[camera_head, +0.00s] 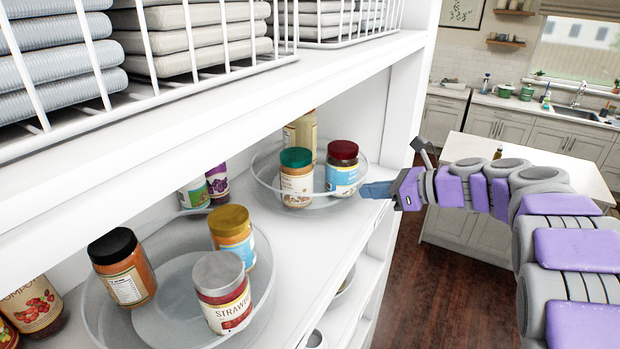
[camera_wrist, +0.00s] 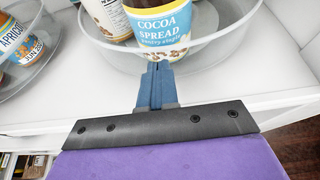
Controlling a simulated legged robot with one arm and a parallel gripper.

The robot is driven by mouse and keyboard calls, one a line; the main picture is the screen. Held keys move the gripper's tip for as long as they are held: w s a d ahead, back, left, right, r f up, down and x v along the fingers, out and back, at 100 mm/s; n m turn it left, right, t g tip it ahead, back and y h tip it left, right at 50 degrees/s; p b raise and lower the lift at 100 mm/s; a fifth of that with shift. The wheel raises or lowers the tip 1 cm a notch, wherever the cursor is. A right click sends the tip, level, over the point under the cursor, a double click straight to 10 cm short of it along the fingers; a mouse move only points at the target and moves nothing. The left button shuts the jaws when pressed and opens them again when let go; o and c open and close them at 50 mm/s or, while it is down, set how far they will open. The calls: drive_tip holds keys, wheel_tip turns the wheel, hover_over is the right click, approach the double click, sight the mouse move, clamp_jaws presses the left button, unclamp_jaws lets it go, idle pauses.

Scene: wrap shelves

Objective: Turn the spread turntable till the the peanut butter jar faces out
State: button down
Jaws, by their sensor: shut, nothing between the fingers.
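The spread turntable (camera_head: 262,178) is a clear round tray with a raised rim on the shelf; its rim also shows in the wrist view (camera_wrist: 205,48). It holds a cocoa spread jar (camera_wrist: 158,27) with a blue label and dark red lid (camera_head: 343,168), a green-lidded jar (camera_head: 297,180) and a tan jar (camera_head: 301,135) at the back. The cocoa spread faces my gripper. Which jar is peanut butter I cannot read. My gripper (camera_head: 366,190) is shut and empty, its blue fingertips at the rim's outer side; contact is unclear. It also shows in the wrist view (camera_wrist: 153,72).
A second clear turntable (camera_head: 262,290) at the left holds several jars, including a strawberry jar (camera_head: 222,290). More jars stand behind it. A shelf board (camera_head: 230,100) with wire baskets hangs above. A white upright (camera_head: 408,100) stands behind the gripper; open room lies to the right.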

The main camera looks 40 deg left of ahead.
drive_tip(key=shift+w, duration=0.2)
idle(0.3)
drive_tip(key=shift+w+a, duration=0.25)
drive_tip(key=shift+w, duration=0.9)
drive_tip(key=shift+r, duration=0.1)
drive_tip(key=shift+w+a, duration=0.2)
drive_tip(key=shift+w, duration=1)
drive_tip(key=shift+w+a, duration=0.2)
drive_tip(key=shift+w, duration=0.3)
drive_tip(key=shift+w+a, duration=0.2)
drive_tip(key=shift+w, duration=0.3)
